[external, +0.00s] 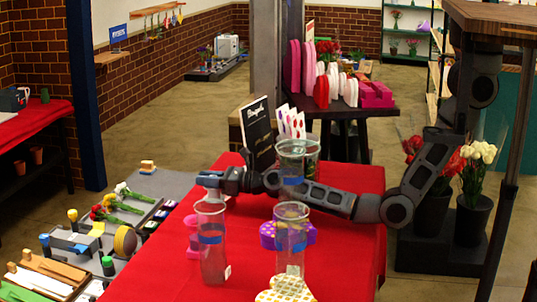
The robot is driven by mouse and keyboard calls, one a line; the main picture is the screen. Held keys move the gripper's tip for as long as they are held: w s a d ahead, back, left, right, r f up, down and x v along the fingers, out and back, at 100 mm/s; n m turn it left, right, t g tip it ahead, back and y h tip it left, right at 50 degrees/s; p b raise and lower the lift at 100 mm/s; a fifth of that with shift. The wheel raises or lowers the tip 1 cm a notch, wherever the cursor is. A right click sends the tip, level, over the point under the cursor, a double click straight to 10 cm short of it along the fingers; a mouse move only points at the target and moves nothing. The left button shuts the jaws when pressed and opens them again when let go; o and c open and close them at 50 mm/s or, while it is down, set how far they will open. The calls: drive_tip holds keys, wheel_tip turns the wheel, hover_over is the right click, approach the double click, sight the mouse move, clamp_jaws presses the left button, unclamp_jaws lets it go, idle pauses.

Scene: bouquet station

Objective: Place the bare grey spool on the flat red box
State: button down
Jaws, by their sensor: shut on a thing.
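My gripper (208,182) is above the left part of the red-covered table, at the end of my arm reaching in from the right. It is shut on a small pale grey thing that could be the bare grey spool; its shape is too small and partly covered to be sure. A clear vase with a blue band (212,262) stands in front of the gripper and hides part of the space below it. I cannot pick out the flat red box for certain; small dark, reddish and purple items (151,226) lie left of the red table.
More clear vases (291,255) (298,150) stand on the red table (345,265) close to my arm. A pink item (192,238) and a purple dotted box (268,234) are there too. Flowers (122,206) and trays (60,270) fill the lower grey surface at left.

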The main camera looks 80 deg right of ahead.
drive_tip(key=shift+f, duration=0.2)
drive_tip(key=shift+f, duration=0.15)
drive_tip(key=c, duration=0.9)
unclamp_jaws()
drive_tip(key=shift+s, duration=1.35)
wheel_tip(320, 180, up, 6)
drive_tip(key=shift+s+f, duration=0.1)
drive_tip(key=shift+s, duration=0.05)
drive_tip(key=shift+d+r, duration=0.1)
drive_tip(key=shift+r, duration=0.7)
